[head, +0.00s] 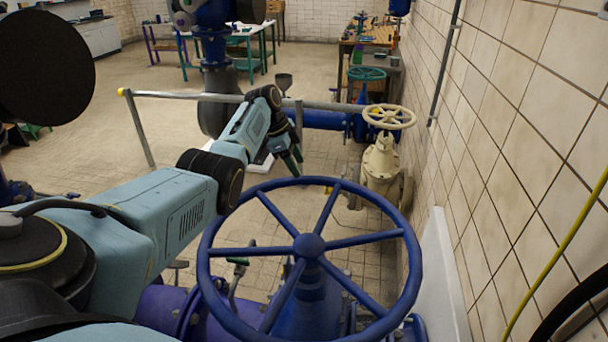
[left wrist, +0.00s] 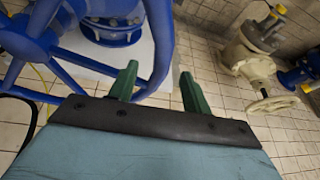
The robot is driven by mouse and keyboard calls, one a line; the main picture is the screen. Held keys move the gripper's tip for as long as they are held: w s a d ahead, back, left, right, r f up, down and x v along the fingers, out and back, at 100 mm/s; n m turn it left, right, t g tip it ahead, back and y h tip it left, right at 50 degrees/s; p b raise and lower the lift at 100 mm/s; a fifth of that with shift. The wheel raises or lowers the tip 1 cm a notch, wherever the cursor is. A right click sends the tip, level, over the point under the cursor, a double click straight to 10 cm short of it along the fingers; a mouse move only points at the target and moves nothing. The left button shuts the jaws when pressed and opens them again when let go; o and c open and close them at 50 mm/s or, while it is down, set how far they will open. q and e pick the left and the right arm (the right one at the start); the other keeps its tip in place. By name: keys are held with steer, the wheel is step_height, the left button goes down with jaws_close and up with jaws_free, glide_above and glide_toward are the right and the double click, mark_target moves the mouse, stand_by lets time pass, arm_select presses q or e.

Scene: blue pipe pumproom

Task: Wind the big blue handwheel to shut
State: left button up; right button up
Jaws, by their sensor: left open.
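The big blue handwheel (head: 309,243) fills the lower middle of the head view, its spoked wheel lying roughly flat above a blue valve body. My left gripper (head: 292,164) is open, its green fingers pointing down by the far rim, a little left of the wheel's top in the picture. In the left wrist view the handwheel (left wrist: 163,45) is at upper left. Its rim passes behind the gap between the fingers of my left gripper (left wrist: 160,72), close to the left finger. I cannot tell whether it touches. My right gripper is not in view.
A cream valve with its own handwheel (head: 389,117) stands beyond the blue wheel. A grey rail (head: 230,98) crosses behind my left arm. A tiled wall (head: 530,130) bounds the right side. Workbenches (head: 370,45) stand at the back, and open floor lies at the left.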

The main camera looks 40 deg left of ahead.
mark_target(303, 177)
arm_select(q)
steer(key=x, duration=0.3)
steer(key=shift+f+b, duration=0.2)
steer(key=shift+b, duration=0.1)
steer(key=shift+w+d+f, duration=0.15)
steer(key=shift+f, duration=0.5)
steer(key=shift+w+f+b, duration=0.2)
steer(key=shift+f+b, duration=0.1)
steer(key=shift+s, duration=0.1)
steer(key=shift+c, duration=0.3)
steer(key=c, duration=1)
jaws_close()
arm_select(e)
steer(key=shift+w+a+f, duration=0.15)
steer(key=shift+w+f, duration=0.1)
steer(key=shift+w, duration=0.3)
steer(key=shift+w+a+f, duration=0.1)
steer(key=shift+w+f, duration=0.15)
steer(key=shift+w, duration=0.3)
